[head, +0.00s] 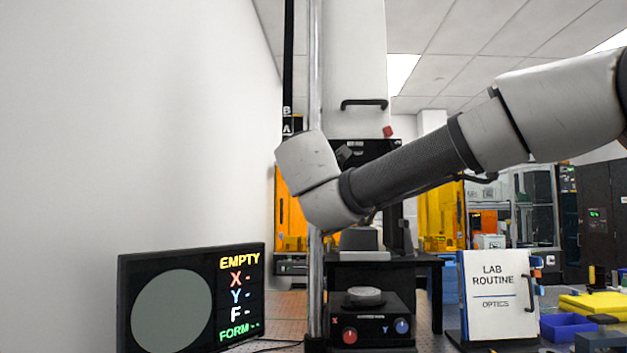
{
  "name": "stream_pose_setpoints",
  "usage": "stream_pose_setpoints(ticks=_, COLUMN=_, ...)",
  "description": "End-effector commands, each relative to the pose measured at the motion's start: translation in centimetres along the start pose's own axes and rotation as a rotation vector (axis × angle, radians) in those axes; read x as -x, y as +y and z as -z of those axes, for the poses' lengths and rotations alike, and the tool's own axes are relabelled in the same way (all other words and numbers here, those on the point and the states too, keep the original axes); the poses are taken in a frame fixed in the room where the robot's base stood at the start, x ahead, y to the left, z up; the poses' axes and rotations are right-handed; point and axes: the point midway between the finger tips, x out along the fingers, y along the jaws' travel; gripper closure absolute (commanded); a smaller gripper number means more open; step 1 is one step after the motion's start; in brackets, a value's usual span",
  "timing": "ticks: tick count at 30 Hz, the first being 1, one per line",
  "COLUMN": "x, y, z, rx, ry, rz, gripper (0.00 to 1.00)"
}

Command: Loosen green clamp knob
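No green clamp knob can be made out; my arm covers the middle of the instrument. The instrument has a tall silver post (316,70) and a white upper housing (355,55) with a black handle. Below stands a black stage unit (372,318) with a red knob (349,335) marked X, a blue knob (402,326) marked Y and a round grey disc (364,296) on top. A small red part (388,131) shows beside the housing's lower edge. My arm reaches in from the right, and its wrist is in front of the post. My gripper's fingers are not visible.
A monitor (190,300) at lower left reads EMPTY, with X, Y, F and FORM lines. A "LAB ROUTINE OPTICS" board (497,296) stands at right. Blue (566,326) and yellow (592,304) items lie beyond it. A white wall fills the left.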

Motion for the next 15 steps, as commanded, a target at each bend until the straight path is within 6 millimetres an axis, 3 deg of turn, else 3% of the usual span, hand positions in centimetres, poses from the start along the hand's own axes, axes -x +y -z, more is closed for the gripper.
stream_pose_setpoints(ticks=13, x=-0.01, y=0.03, z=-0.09, rx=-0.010, ry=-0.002, rz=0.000, gripper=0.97)
stream_pose_setpoints(ticks=14, x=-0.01, y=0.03, z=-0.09, rx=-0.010, ry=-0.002, rz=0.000, gripper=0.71)
stream_pose_setpoints(ticks=15, x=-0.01, y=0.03, z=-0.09, rx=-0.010, ry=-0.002, rz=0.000, gripper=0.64)
